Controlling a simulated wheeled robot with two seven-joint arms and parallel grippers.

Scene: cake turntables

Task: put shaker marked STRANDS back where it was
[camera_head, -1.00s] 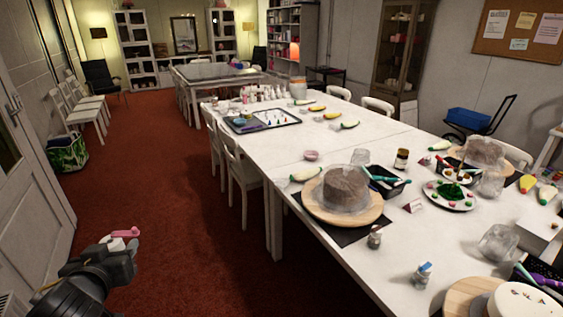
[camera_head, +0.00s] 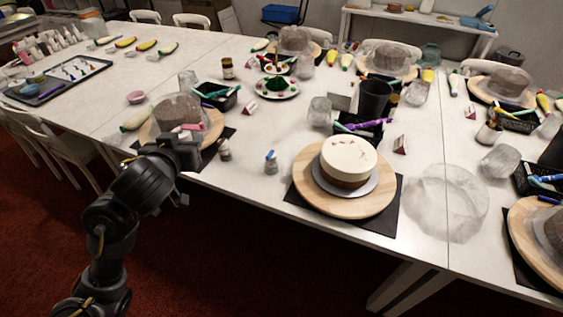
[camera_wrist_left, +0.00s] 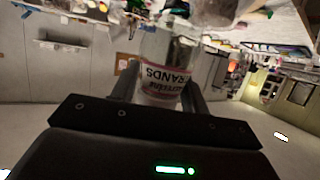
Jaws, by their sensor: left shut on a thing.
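My left gripper (camera_head: 192,137) is shut on a shaker; in the head view only a bit of its pink top (camera_head: 190,127) shows above the fingers. My right gripper is not in view.
A small shaker (camera_head: 224,150) and a blue-topped shaker (camera_head: 271,163) stand near the table's front edge. A white-iced cake (camera_head: 348,158) sits on a wooden turntable (camera_head: 318,197) on a black mat. A wrapped cake (camera_head: 177,108) is behind my gripper. Bare table shows between the shakers.

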